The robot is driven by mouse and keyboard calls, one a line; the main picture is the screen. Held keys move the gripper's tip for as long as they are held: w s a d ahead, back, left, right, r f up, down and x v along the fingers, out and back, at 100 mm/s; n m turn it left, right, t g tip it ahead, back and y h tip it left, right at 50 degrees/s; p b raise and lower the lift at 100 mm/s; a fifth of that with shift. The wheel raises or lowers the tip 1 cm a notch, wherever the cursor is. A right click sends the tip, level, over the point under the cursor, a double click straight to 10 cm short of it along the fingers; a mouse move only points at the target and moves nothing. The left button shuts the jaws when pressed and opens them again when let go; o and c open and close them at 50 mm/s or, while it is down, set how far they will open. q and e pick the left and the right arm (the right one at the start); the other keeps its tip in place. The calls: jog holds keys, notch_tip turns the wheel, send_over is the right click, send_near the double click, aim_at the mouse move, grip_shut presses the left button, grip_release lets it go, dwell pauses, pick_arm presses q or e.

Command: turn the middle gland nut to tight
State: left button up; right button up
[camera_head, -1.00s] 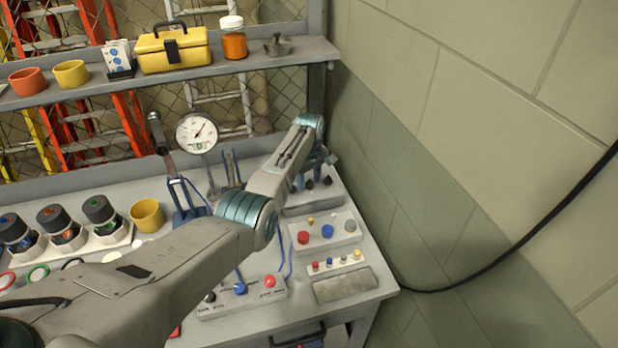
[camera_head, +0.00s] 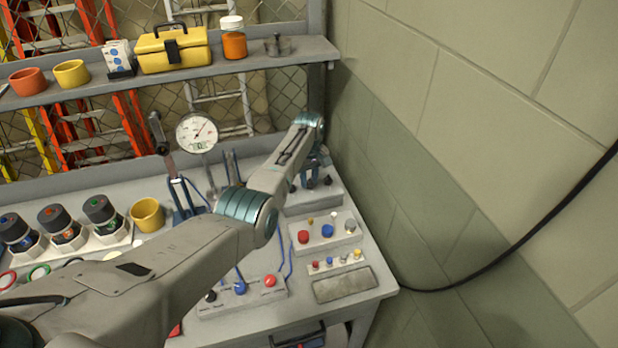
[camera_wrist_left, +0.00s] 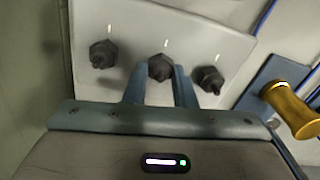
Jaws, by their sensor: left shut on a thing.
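Three dark gland nuts stand in a row on a light panel, each with a short white mark beside it in the wrist view. The middle gland nut (camera_wrist_left: 160,68) sits between the fingers of my left gripper (camera_wrist_left: 160,78), which is shut on it. The outer nuts (camera_wrist_left: 103,54) and (camera_wrist_left: 209,79) are clear of the fingers. In the head view my left gripper (camera_head: 318,168) is at the block (camera_head: 312,197) at the back right of the bench, and it partly hides the nuts. My right gripper is out of view.
A brass-coloured handle (camera_wrist_left: 293,108) on a blue plate is close at the right in the wrist view. A dial gauge (camera_head: 197,133) stands left of my forearm. A block with coloured knobs (camera_head: 327,232) lies in front. The wall (camera_head: 375,130) is close on the right.

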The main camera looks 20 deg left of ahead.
pick_arm(q)
jog(key=m, duration=0.4)
jog(key=shift+w+r+m+p, duration=0.1)
jog(key=shift+m+p, duration=0.2)
jog(key=m, duration=0.3)
jog(key=shift+d+m, duration=0.15)
jog(key=shift+m, duration=0.15)
jog(key=m, duration=0.3)
jog(key=shift+p, duration=0.4)
jog(key=shift+m, duration=0.8)
jog(key=o, duration=1)
